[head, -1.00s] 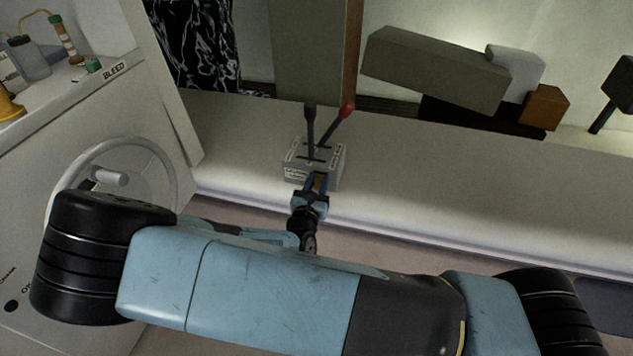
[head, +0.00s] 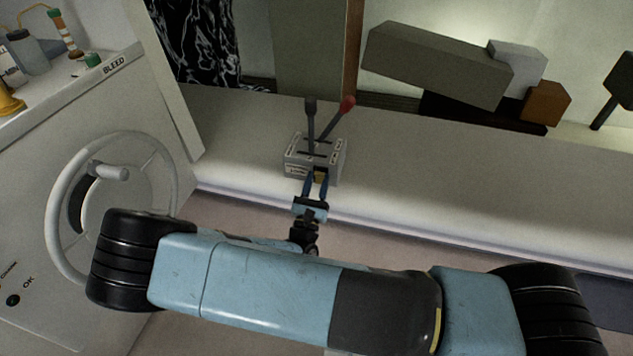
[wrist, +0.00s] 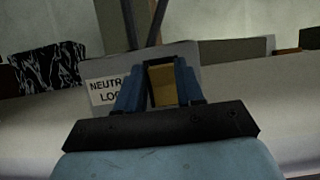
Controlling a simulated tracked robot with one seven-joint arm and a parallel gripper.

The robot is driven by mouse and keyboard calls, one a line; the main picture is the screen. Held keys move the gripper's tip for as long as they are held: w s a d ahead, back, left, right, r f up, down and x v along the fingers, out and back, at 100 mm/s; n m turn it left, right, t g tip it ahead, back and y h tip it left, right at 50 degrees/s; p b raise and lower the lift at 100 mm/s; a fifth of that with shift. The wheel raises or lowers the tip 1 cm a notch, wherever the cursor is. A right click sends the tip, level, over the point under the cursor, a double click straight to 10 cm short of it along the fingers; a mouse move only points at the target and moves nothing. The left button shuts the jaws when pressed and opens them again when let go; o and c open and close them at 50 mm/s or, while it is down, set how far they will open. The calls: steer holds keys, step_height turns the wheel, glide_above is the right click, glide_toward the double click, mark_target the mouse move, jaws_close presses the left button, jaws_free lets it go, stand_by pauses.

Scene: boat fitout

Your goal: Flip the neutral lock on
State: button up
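The grey control box (head: 298,160) stands on the ledge, with a black-knobbed lever (head: 310,120) and a red-knobbed lever (head: 338,116) rising from its top. Its front carries a white label, partly readable as "NEUTR… LO…" in the wrist view (wrist: 101,92). A yellow-amber piece (wrist: 163,86), which appears to be the neutral lock, is on the front beside the label; it also shows in the head view (head: 320,176). My gripper (head: 316,180) is in front of the box, fingers apart on either side of the yellow piece. Finger contact with it cannot be told.
A white steering wheel (head: 112,172) is on the panel at left. Bottles stand above it near the "BLEED" label (head: 114,64). Grey and brown blocks (head: 440,62) lie behind the ledge at right. The ledge (head: 460,165) right of the box is clear.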

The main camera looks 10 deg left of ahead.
steer(key=o, duration=0.3)
steer(key=shift+o, duration=0.2)
steer(key=d+v, duration=0.1)
steer(key=v, duration=1.2)
steer(key=shift+s+a, duration=0.35)
steer(key=shift+a, duration=0.15)
steer(key=shift+f, duration=0.1)
steer(key=w+d+r+m+g+h, duration=0.4)
steer(key=d+r+m+g+h, duration=0.1)
steer(key=d+r+m+g, duration=0.6)
steer(key=w+d+r+m+g+h, duration=0.3)
steer(key=d+r+m+g+h, duration=0.2)
steer(key=d+r+m+g, duration=0.6)
steer(key=s+d+r+m+t+y, duration=0.1)
steer(key=s+d+r+m+y, duration=0.3)
steer(key=r, duration=0.4)
steer(key=s+d+r+m+t+y, duration=0.2)
steer(key=s+d+r+m+y, duration=0.1)
steer(key=r, duration=0.4)
steer(key=s+d+r+m+t+y, duration=0.1)
steer(key=s+d+r+m+y, duration=0.3)
steer(key=s+d+r+m, duration=0.1)
step_height(320, 180, up, 4)
steer(key=shift+d+f+m+t+y, duration=0.15)
steer(key=shift+d+m+t+y, duration=0.15)
steer(key=shift+d+m, duration=0.5)
